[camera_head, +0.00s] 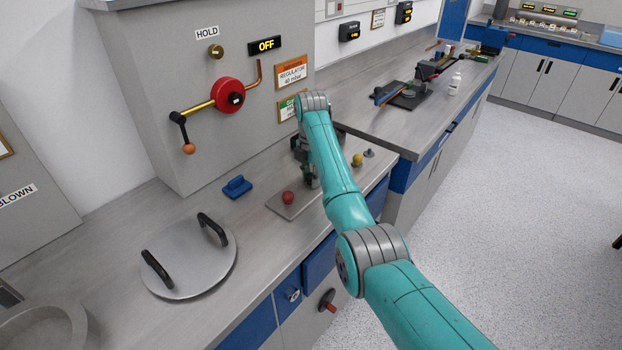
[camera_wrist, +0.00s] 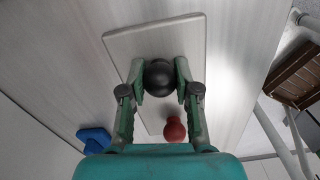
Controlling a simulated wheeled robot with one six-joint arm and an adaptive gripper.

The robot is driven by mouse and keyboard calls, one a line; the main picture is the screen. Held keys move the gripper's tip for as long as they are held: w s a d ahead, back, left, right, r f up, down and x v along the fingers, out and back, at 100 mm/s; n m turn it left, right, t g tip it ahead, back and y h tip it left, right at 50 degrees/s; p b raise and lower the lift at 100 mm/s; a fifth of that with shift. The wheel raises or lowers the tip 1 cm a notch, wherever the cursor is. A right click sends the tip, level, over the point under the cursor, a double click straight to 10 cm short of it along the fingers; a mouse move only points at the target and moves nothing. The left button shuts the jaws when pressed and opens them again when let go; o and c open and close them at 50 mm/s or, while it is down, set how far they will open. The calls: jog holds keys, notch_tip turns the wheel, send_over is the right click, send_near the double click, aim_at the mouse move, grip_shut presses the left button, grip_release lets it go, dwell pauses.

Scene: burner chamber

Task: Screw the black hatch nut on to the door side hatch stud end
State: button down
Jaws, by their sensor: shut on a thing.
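The black hatch nut (camera_wrist: 158,77) is a dark round knob in the wrist view, between my two green fingers. My gripper (camera_wrist: 160,82) is shut on it, low over a flat metal plate on the counter. I cannot tell whether the nut still touches the plate. In the head view my arm covers most of my gripper (camera_head: 312,180), and the black nut is hidden. I cannot make out the door side hatch stud end in either view. A round metal lid (camera_head: 190,260) with two black handles lies flat on the counter.
A red knob (camera_head: 288,198) stands on the metal plate (camera_head: 283,211); it also shows in the wrist view (camera_wrist: 175,130). A yellow knob (camera_head: 357,160) is right of my arm. A blue block (camera_head: 237,187) lies left of the plate. The grey cabinet (camera_head: 190,100) rises behind.

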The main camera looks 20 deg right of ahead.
jog(key=m, duration=0.6)
jog(key=shift+f, duration=0.1)
jog(key=m, duration=0.5)
jog(key=shift+s+f, duration=0.1)
jog(key=shift+m, duration=0.3)
jog(key=m, duration=0.6)
jog(key=shift+a+f, duration=0.1)
jog(key=m, duration=0.5)
jog(key=shift+s, duration=0.1)
jog(key=c, duration=0.8)
grip_release()
jog(key=shift+f, duration=0.1)
jog(key=shift+o, duration=0.2)
jog(key=shift+r, duration=0.2)
